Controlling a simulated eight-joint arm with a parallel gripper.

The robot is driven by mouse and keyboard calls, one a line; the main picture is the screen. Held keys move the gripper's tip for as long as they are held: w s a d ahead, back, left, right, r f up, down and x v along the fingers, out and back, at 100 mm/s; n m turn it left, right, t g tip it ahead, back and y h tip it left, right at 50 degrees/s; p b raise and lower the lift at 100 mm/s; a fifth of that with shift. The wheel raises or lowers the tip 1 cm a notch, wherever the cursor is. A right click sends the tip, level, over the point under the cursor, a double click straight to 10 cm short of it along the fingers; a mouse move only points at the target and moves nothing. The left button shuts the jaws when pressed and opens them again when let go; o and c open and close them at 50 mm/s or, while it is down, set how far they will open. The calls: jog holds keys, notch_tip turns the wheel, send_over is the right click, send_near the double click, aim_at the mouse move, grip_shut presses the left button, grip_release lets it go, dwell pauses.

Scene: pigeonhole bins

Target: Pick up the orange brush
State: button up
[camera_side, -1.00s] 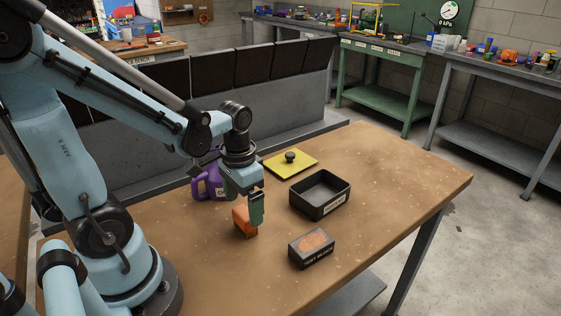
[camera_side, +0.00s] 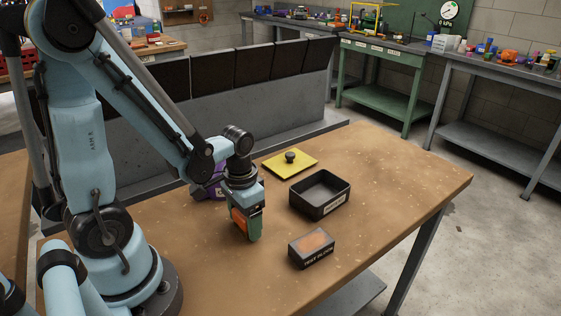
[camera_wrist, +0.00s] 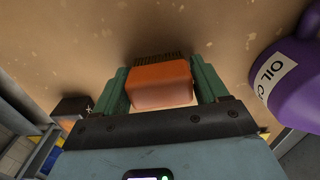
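The orange brush (camera_side: 238,220) is at the front of the wooden table, between the green fingers of my gripper (camera_side: 247,228). In the wrist view the brush (camera_wrist: 161,84) fills nearly the whole space between the fingers (camera_wrist: 160,80), with its dark bristles at the far edge. One finger stands close on each side. Any gap is too thin to judge, so I cannot tell whether the fingers press on it. The brush's lower end is at or very near the table top.
A dark block with an orange top (camera_side: 311,247) and an open black bin (camera_side: 320,207) lie to the right. A yellow plate with a black knob (camera_side: 283,168) lies behind. A purple oil can (camera_wrist: 287,78) stands close to the gripper. The table's right side is clear.

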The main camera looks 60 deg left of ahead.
jog(key=c, duration=0.6)
jog(key=shift+r, duration=0.1)
jog(key=shift+r, duration=0.75)
notch_tip(320, 180, up, 2)
jog(key=shift+r, duration=0.1)
jog(key=s+d+r, duration=0.4)
jog(key=d+r, duration=0.3)
jog(key=d, duration=0.4)
